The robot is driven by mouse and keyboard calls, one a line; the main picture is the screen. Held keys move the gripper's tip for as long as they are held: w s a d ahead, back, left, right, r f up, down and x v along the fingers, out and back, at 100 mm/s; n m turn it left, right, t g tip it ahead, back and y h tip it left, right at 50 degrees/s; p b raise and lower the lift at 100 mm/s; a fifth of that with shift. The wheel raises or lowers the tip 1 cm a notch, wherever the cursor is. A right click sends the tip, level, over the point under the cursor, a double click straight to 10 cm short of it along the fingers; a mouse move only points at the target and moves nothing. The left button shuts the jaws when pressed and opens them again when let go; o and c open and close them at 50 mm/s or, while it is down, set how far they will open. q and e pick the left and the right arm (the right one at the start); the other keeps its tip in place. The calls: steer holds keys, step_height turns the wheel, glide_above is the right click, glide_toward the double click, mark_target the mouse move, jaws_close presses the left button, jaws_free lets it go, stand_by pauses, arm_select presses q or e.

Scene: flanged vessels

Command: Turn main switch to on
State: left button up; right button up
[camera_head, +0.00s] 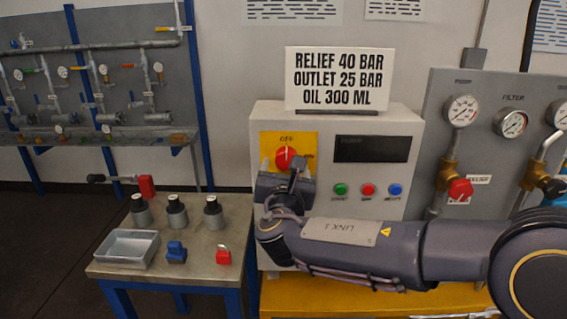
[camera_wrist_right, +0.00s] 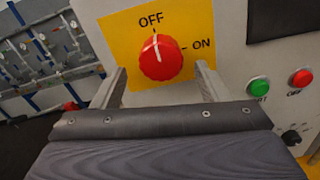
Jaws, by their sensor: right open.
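The main switch is a red knob (camera_head: 287,158) on a yellow plate (camera_head: 306,141) at the upper left of the light grey control panel (camera_head: 366,195). In the right wrist view the red knob (camera_wrist_right: 160,58) has its white mark pointing up at OFF; ON is printed to its right. My right gripper (camera_head: 287,178) is in front of the panel at the knob. In the right wrist view its fingers (camera_wrist_right: 160,82) are open, one on each side below the knob, apart from it. My left gripper is not in view.
Green (camera_head: 340,189), red (camera_head: 368,190) and blue (camera_head: 395,189) buttons sit right of the knob, under a dark display (camera_head: 371,149). A sign (camera_head: 337,79) stands on the panel. A side table (camera_head: 190,262) at left holds fittings, a tray (camera_head: 127,249) and padlocks. Gauges and valves are at right.

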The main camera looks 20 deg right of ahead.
mark_target(286, 159)
steer(key=shift+x, duration=1.25)
